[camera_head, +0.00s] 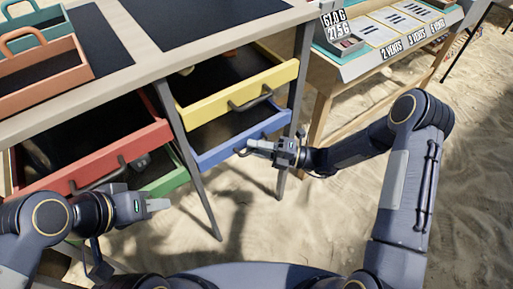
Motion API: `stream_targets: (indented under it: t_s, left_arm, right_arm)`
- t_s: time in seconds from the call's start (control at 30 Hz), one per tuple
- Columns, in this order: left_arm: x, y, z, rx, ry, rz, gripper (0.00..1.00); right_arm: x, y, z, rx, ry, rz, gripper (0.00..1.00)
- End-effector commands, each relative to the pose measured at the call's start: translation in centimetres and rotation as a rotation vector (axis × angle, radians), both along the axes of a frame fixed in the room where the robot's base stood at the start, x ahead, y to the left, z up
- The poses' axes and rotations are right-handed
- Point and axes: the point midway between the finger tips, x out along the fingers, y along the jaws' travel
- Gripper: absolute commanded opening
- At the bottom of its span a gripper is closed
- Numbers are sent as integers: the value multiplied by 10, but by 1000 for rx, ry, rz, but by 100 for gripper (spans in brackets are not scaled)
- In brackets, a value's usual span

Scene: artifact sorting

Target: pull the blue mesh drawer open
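The blue mesh drawer (216,151) stands out from the desk frame, below the yellow drawer, and part of its dark mesh inside shows. My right gripper (252,147) is at the handle on its front, with its fingers around the handle and looking shut on it. The fingers hide most of that handle. My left gripper (164,204) hangs in front of the red and green drawers, apart from them and empty. Its fingers are seen side-on, so their opening is unclear.
The yellow drawer (215,104), red drawer (75,174) and green drawer (170,181) are also pulled out. A desk leg (196,185) stands left of the blue drawer. An orange tray (45,82) sits on the desktop. A side table (345,70) stands right; sand in front is clear.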

Motion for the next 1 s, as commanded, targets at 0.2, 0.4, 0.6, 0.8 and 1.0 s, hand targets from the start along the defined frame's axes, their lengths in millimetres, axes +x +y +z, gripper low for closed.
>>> stream_targets:
  t_s: [0.2,0.4,0.6,0.8,1.0]
  left_arm:
    - [0,0,0,0,0,0,36]
    - [0,0,0,0,0,0,36]
    - [0,0,0,0,0,0,36]
    - [0,0,1,0,0,0,36]
    - [0,0,12,0,0,0,36]
  right_arm:
    - [0,0,0,0,0,0,30]
    - [0,0,0,0,-1,1,4]
    - [0,0,0,0,-1,1,0]
    - [-2,-2,1,-1,0,0,0]
    - [-21,-16,3,0,5,-1,0]
